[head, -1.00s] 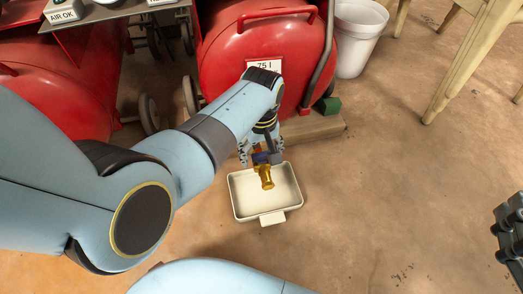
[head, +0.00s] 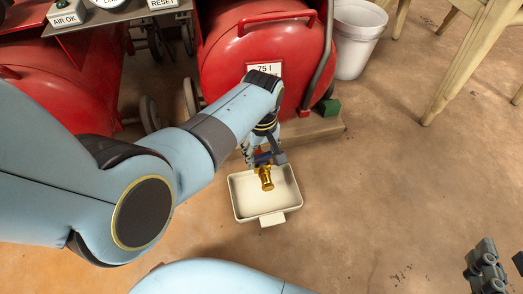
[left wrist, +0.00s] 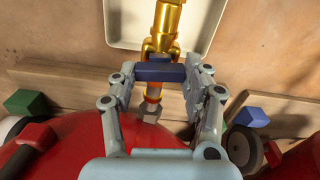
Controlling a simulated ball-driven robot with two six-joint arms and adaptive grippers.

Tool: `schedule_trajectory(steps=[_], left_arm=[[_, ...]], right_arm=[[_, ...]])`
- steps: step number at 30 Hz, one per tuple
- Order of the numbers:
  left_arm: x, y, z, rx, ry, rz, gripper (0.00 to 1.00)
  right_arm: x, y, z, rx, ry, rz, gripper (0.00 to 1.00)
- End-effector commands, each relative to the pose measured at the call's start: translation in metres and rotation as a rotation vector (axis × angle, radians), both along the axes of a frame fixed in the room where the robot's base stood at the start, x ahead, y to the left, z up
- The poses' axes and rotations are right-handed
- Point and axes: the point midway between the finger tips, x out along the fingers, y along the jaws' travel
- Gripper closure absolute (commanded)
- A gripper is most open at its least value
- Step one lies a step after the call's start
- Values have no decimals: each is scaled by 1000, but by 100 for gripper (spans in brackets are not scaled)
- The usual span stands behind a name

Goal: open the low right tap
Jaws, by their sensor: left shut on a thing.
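The low right tap (head: 265,176) is brass and sits low at the front of the right red tank, above a cream tray. It also shows in the left wrist view (left wrist: 163,30). Its blue handle (left wrist: 160,72) lies across the line of the brass body. My left gripper (head: 264,157) is shut on the blue handle, with a finger at each end of it in the left wrist view (left wrist: 161,74). In the head view the gripper partly hides the handle. My right gripper (head: 493,268) is partly cut off at the lower right, away from the tap.
The cream tray (head: 239,205) lies on the floor under the tap. The red tank (head: 225,60) stands behind on a wooden beam (head: 318,127) with a green block (head: 329,106) by it. A white bucket (head: 355,45) and wooden legs (head: 470,60) stand right. Floor on the right is clear.

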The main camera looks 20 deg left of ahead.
Motion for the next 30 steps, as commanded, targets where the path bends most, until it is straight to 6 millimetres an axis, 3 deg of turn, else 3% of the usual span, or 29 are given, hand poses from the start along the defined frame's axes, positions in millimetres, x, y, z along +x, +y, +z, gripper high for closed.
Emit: schedule_trajectory(steps=[6,16,30], left_arm=[[1,0,3,0,-1,176,83],[1,1,2,1,-1,489,83],[0,0,1,1,-1,936,83]], right_arm=[[-51,-5,-47,0,258,-27,60],[-33,-9,-39,-6,391,-42,60],[-28,-10,-31,-11,508,-51,60]])
